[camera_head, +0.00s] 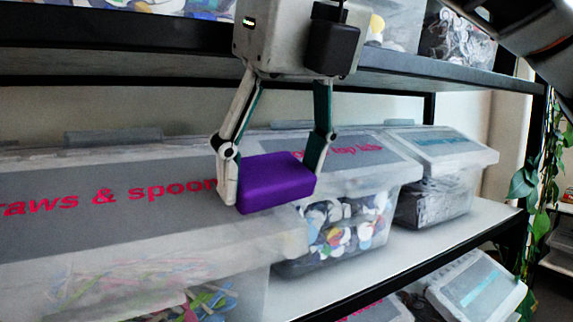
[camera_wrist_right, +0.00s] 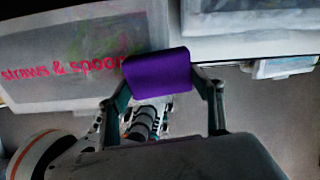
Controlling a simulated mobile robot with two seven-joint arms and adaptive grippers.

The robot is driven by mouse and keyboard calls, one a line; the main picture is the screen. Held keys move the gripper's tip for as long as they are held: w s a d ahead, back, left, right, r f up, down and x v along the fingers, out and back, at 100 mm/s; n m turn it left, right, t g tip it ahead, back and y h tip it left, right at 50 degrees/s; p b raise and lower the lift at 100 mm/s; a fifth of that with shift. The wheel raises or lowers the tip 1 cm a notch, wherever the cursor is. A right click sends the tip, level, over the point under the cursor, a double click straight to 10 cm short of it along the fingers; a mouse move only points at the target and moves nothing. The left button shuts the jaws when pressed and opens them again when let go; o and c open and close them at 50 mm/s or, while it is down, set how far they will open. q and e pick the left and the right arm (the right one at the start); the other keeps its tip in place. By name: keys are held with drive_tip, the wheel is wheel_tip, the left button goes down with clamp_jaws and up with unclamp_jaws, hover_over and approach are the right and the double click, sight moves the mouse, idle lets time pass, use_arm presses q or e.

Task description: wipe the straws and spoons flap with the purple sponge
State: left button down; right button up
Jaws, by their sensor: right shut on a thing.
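The purple sponge (camera_head: 275,184) is gripped between the fingers of my right gripper (camera_head: 270,172), which comes down from the top of the head view. The sponge also shows in the right wrist view (camera_wrist_right: 157,72), between the fingertips (camera_wrist_right: 165,85). The straws and spoons flap (camera_head: 100,225) is the grey lid panel with pink lettering at the left. The sponge is at the right end of its lettering and covers the last letter. I cannot tell whether it touches the flap. The flap also shows at the upper left of the wrist view (camera_wrist_right: 50,45). My left gripper is not in view.
A clear bin of bottle caps (camera_head: 340,228) stands right of the straws bin, and another bin (camera_head: 435,203) beyond it. An upper shelf (camera_head: 420,72) with bins runs behind my gripper. The shelf edge (camera_head: 420,270) is in front. A plant (camera_head: 540,180) hangs at the right.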

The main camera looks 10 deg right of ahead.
sight(273, 158)
drive_tip(key=shift+s+a+f, duration=0.15)
drive_tip(key=shift+s+a, duration=0.1)
drive_tip(key=shift+a, duration=0.4)
drive_tip(key=shift+s+a+f, duration=0.1)
drive_tip(key=shift+s+a, duration=0.1)
drive_tip(key=shift+a, duration=0.4)
drive_tip(key=shift+w+a+r, duration=0.25)
drive_tip(key=shift+w+r, duration=0.1)
drive_tip(key=shift+w, duration=0.3)
drive_tip(key=shift+w+a+r, duration=0.25)
drive_tip(key=shift+w+r, duration=0.1)
drive_tip(key=shift+w, duration=0.3)
drive_tip(key=shift+w+d+f, duration=0.1)
drive_tip(key=shift+w+d, duration=0.1)
drive_tip(key=shift+d, duration=0.45)
drive_tip(key=shift+w+d, duration=0.25)
drive_tip(key=shift+d, duration=0.4)
drive_tip(key=shift+w+d+f, duration=0.1)
drive_tip(key=shift+w+d, duration=0.1)
drive_tip(key=shift+d, duration=0.45)
drive_tip(key=shift+a, duration=0.15)
drive_tip(key=shift+s+a+r, duration=0.1)
drive_tip(key=shift+s+a, duration=0.25)
drive_tip(key=shift+a, duration=0.55)
drive_tip(key=shift+s+a, duration=0.3)
drive_tip(key=shift+a, duration=0.6)
drive_tip(key=shift+r, duration=0.1)
drive_tip(key=shift+v, duration=2.95)
